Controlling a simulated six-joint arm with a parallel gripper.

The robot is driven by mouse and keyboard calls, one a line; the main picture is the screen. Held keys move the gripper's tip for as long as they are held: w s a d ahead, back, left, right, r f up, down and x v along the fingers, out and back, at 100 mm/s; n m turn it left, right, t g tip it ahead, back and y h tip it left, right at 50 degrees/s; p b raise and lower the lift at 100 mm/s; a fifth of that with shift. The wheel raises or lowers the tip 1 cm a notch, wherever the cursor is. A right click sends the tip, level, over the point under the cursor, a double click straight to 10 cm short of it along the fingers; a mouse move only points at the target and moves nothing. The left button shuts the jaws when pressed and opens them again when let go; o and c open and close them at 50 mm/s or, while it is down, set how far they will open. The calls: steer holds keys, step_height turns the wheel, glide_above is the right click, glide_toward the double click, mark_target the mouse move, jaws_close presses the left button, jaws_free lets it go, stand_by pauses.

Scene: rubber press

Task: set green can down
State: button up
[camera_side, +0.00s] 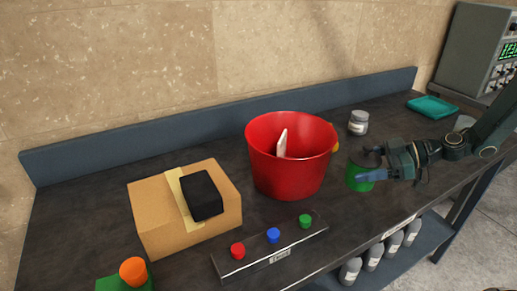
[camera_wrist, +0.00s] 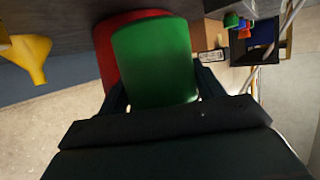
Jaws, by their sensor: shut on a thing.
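A green can (camera_side: 359,179) with a dark top is at the right of the red bucket in the side view. My gripper (camera_side: 368,165) comes in from the right and is shut on the can, one finger on each side of it. In the wrist view the green can (camera_wrist: 155,62) fills the space between the fingers of my gripper (camera_wrist: 160,95). The can looks upright in the side view. I cannot tell whether its base touches the dark bench (camera_side: 330,245).
A red bucket (camera_side: 285,180) with a pale tool inside stands close to the left of the can. A grey lidded jar (camera_side: 358,123) is behind. A cardboard box (camera_side: 160,215) and a button panel (camera_side: 268,250) are further left. A teal tray (camera_side: 432,106) lies at the back right.

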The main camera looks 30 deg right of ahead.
steer(key=shift+f, duration=0.9)
steer(key=shift+f, duration=0.1)
steer(key=shift+f, duration=1.8)
steer(key=shift+f, duration=0.1)
steer(key=o, duration=1.9)
steer(key=shift+o, duration=0.2)
steer(key=v, duration=1.2)
steer(key=shift+a+r, duration=0.1)
steer(key=shift+r, duration=0.15)
